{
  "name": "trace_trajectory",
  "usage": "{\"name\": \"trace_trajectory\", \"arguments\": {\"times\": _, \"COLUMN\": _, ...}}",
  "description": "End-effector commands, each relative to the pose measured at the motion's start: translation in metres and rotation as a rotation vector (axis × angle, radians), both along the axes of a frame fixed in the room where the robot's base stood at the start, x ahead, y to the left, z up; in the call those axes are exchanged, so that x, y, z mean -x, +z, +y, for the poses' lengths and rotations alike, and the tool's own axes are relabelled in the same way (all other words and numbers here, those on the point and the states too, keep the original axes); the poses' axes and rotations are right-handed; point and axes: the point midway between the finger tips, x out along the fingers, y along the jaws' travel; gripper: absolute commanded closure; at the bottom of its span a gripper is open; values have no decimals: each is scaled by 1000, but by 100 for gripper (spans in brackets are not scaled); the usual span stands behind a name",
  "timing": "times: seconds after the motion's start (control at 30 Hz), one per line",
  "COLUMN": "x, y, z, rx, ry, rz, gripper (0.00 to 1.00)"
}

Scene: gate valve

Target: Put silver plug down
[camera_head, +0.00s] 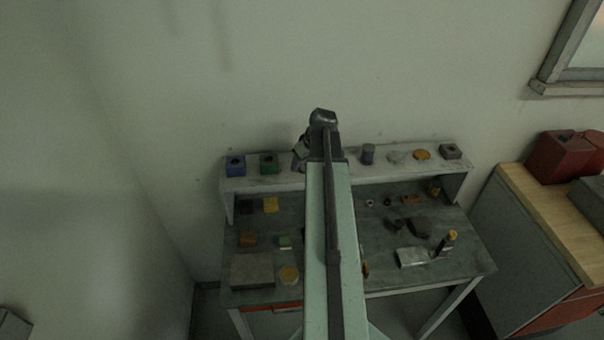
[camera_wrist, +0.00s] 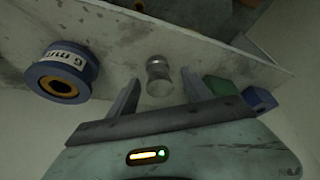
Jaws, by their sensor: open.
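The silver plug (camera_wrist: 158,76), a short, waisted metal cylinder, stands on the pale shelf (camera_wrist: 115,50) in the wrist view. My gripper (camera_wrist: 160,84) is open, with one finger on each side of the plug and a visible gap on both sides. In the head view my gripper (camera_head: 302,150) is over the middle-left part of the shelf (camera_head: 300,179), and the arm hides what lies behind it. I cannot make out the plug in that view.
The workbench (camera_head: 340,285) below holds several small parts. A wooden-topped cabinet (camera_head: 545,215) stands at right.

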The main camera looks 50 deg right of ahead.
Motion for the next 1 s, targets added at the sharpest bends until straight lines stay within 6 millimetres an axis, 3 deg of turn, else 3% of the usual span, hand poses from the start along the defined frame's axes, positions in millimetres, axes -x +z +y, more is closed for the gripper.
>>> {"name": "trace_trajectory", "arguments": {"times": 0.13, "x": 0, "y": 2, "z": 0, "rx": 0, "ry": 0, "rz": 0, "gripper": 42}}
{"name": "trace_trajectory", "arguments": {"times": 0.33, "x": 0, "y": 2, "z": 0, "rx": 0, "ry": 0, "rz": 0, "gripper": 98}}
{"name": "trace_trajectory", "arguments": {"times": 0.37, "x": 0, "y": 2, "z": 0, "rx": 0, "ry": 0, "rz": 0, "gripper": 100}}
{"name": "trace_trajectory", "arguments": {"times": 0.77, "x": -1, "y": 5, "z": 1, "rx": 0, "ry": 1, "rz": -1, "gripper": 100}}
{"name": "trace_trajectory", "arguments": {"times": 1.0, "x": -2, "y": 21, "z": 2, "rx": -1, "ry": 4, "rz": -1, "gripper": 100}}
